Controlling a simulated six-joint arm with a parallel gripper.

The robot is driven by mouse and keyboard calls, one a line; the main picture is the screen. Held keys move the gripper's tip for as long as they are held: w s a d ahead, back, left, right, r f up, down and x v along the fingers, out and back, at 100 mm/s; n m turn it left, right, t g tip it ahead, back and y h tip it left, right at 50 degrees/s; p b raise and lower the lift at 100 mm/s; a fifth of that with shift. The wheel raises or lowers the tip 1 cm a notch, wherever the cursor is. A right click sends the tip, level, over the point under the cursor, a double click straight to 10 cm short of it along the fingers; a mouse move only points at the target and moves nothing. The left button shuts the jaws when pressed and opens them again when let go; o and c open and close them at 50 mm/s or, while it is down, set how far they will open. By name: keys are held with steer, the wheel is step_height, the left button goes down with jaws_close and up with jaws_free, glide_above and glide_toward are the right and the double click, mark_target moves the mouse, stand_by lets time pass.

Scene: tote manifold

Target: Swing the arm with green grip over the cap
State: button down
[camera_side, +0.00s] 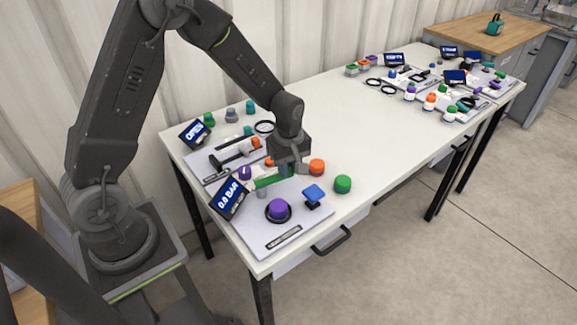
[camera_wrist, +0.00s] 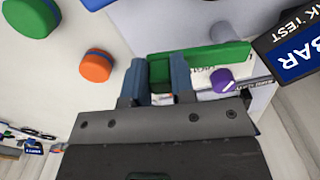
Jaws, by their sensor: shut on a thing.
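The arm with the green grip shows as a green bar (camera_side: 268,182) low over the front grey panel in the side view. It also shows in the wrist view (camera_wrist: 218,56). My gripper (camera_side: 287,170) is shut on its green grip (camera_wrist: 160,72), which sits between the two fingers in the wrist view. A purple cap (camera_side: 278,208) sits in a dark ring on the same panel. The bar is apart from this cap, behind it in the side view. I cannot make out the cap in the wrist view.
A display (camera_side: 230,198) reads 0.0 BAR. A blue-topped post (camera_side: 313,195) stands right of the cap. An orange cap (camera_side: 317,167) and a green cap (camera_side: 343,184) lie on the table. A purple knob (camera_wrist: 222,80) is near the bar. The table's middle is clear.

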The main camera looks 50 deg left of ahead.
steer(key=shift+d, duration=0.1)
steer(key=d+m, duration=0.1)
steer(key=m, duration=0.1)
steer(key=s+d+m, duration=0.1)
steer(key=m, duration=0.1)
steer(key=shift+s+d, duration=0.15)
steer(key=shift+d, duration=0.1)
steer(key=m, duration=0.1)
steer(key=s+d+m, duration=0.1)
steer(key=m, duration=0.1)
steer(key=s+d+m, duration=0.1)
steer(key=m, duration=0.1)
steer(key=shift+s, duration=0.15)
steer(key=s+m, duration=0.2)
steer(key=m, duration=0.1)
steer(key=shift+s+d, duration=0.1)
steer(key=shift+d, duration=0.25)
steer(key=shift+s+m, duration=0.55)
steer(key=shift+m, duration=0.4)
steer(key=shift+s+m, duration=0.5)
steer(key=shift+m, duration=0.45)
steer(key=shift+s, duration=0.1)
steer(key=c, duration=1)
jaws_free()
steer(key=shift+o, duration=0.2)
